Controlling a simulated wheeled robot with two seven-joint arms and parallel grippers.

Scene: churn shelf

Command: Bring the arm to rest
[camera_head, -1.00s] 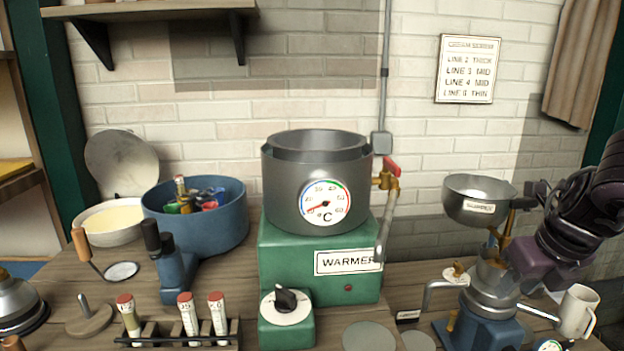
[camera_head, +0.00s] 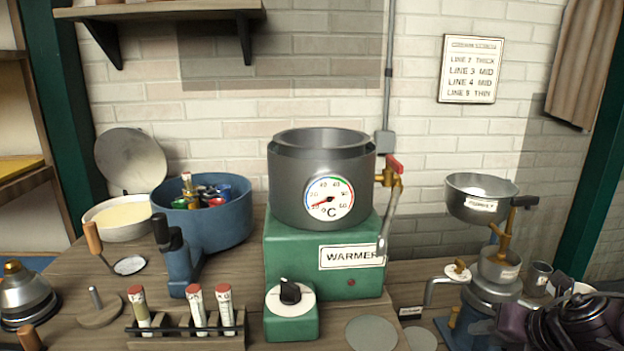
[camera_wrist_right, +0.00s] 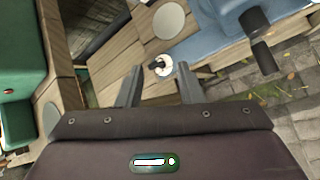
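My right arm shows in the lower right corner of the head view, low beside the separator with its steel bowl (camera_head: 482,205) and blue base. Its gripper body is dark purple and black, partly cut off by the frame edge. In the right wrist view my right gripper (camera_wrist_right: 158,84) has its two dark fingers apart with nothing between them. Bench planks, a small white round piece with a dark knob (camera_wrist_right: 160,66) and the floor show beyond the fingers. My left gripper is in neither view.
A green warmer (camera_head: 290,250) with a grey pot (camera_head: 285,185) stands mid-bench. A blue tub (camera_head: 220,232), a rack of red-capped vials (camera_head: 190,332) and a bell (camera_head: 25,295) stand left. A grey cup (camera_head: 538,278) is close to my right arm.

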